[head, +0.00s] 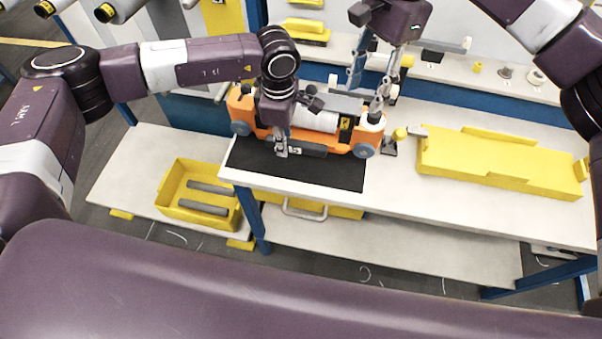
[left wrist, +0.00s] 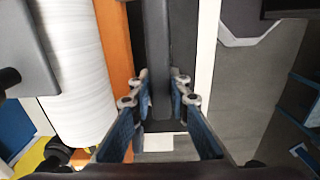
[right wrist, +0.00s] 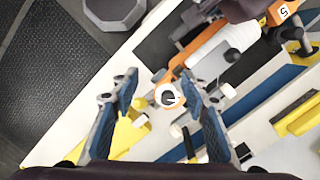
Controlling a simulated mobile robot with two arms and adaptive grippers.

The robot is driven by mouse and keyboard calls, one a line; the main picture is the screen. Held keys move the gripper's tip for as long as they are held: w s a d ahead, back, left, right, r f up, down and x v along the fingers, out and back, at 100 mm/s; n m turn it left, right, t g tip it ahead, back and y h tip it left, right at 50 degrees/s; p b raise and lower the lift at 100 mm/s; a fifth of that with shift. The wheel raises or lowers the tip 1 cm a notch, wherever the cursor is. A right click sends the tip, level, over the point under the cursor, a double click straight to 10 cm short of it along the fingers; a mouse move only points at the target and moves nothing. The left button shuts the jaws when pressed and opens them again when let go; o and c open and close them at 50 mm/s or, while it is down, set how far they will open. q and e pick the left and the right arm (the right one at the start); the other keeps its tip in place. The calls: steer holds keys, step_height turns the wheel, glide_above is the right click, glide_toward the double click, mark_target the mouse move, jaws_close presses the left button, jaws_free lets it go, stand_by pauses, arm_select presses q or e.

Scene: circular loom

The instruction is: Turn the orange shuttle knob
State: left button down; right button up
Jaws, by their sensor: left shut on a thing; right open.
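The orange shuttle (head: 275,133) with a white roll lies on a black mat (head: 270,168) on the table. In the right wrist view, a round white cap with a black mark, on orange, looks like its knob (right wrist: 168,97). My right gripper (head: 368,90) is open above the shuttle's right end. In the right wrist view, the knob lies below and between the right fingertips (right wrist: 156,82), with no clear contact. My left gripper (head: 282,150) is shut on the dark bar (left wrist: 160,60) along the shuttle's front. The left fingers sit on both sides of this bar.
A yellow tray (head: 500,165) lies on the table to the right of the shuttle. A yellow bin (head: 172,190) with grey rods stands on the lower shelf at left. Small parts (head: 505,72) stand on the rear ledge. The table's front edge is close to the mat.

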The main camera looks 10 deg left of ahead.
arm_select(q)
steer(key=shift+s+a+f, duration=0.1)
steer(key=shift+s+f, duration=0.15)
steer(key=shift+f, duration=0.1)
arm_select(e)
steer(key=s+a+f+n+g+y, duration=0.1)
steer(key=s+a+n+g, duration=0.2)
steer(key=s, duration=0.7)
steer(key=s+a+f+n+g+y, duration=0.1)
steer(key=s+a+g, duration=0.4)
steer(key=s, duration=0.5)
steer(key=shift+a+f+n, duration=0.15)
steer(key=shift+a+n, duration=0.15)
steer(key=shift+n, duration=0.6)
arm_select(q)
steer(key=c, duration=2.2)
jaws_free()
steer(key=shift+c, duration=0.2)
steer(key=o, duration=0.5)
steer(key=shift+w, duration=0.3)
steer(key=shift+r, duration=0.1)
arm_select(e)
steer(key=shift+w, duration=0.1)
arm_select(q)
steer(key=shift+r, duration=0.1)
